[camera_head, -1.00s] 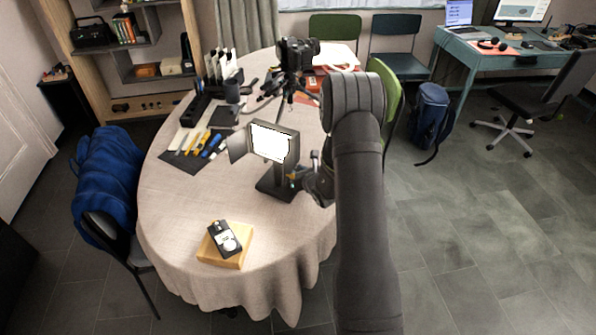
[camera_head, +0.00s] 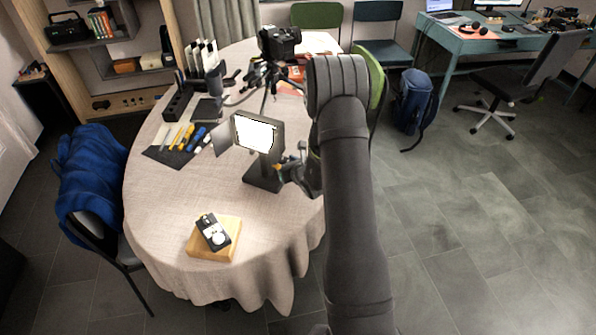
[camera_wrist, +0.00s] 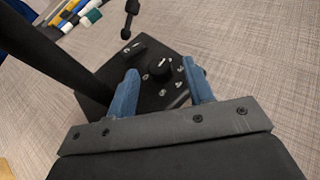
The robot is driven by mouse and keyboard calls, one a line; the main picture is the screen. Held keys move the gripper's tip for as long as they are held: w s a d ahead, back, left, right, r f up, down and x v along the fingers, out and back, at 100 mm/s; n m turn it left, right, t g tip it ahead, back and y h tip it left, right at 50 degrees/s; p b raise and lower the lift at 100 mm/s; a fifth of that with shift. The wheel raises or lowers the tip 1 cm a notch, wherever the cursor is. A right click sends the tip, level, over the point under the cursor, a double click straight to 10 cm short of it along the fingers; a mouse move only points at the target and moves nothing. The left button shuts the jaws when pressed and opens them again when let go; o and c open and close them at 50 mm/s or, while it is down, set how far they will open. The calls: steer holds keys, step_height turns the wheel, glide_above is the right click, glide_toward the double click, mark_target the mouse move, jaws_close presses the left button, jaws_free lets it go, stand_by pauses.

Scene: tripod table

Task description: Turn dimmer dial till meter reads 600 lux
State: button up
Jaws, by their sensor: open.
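A lamp with a bright white panel (camera_head: 257,134) stands on a black base (camera_head: 262,178) on the round table. In the wrist view the base top (camera_wrist: 150,95) carries a round black dimmer dial (camera_wrist: 159,68) with small marks or buttons around it. My gripper (camera_wrist: 161,68) is open, with one blue finger on each side of the dial. I cannot tell whether either finger touches it. In the head view my gripper (camera_head: 288,170) is at the right of the lamp base. A dark meter (camera_head: 213,232) with a pale round part lies on a wooden block (camera_head: 228,246); its reading is too small to read.
The tablecloth (camera_head: 165,220) is bare around the wooden block. A camera on a tripod (camera_head: 279,42) stands behind the lamp. Tools lie on a dark mat (camera_head: 160,157) at the left. A blue jacket (camera_head: 90,180) hangs over a chair beside the table.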

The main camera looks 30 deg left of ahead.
steer(key=v, duration=1.5)
steer(key=shift+s+d, duration=0.15)
steer(key=shift+d, duration=0.25)
steer(key=shift+r, duration=0.1)
steer(key=shift+w+d+n+g+y, duration=0.95)
steer(key=shift+w+n+g, duration=0.95)
steer(key=shift+w, duration=0.65)
steer(key=x, duration=1.7)
steer(key=shift+s+a+f, duration=0.1)
steer(key=shift+f, duration=0.25)
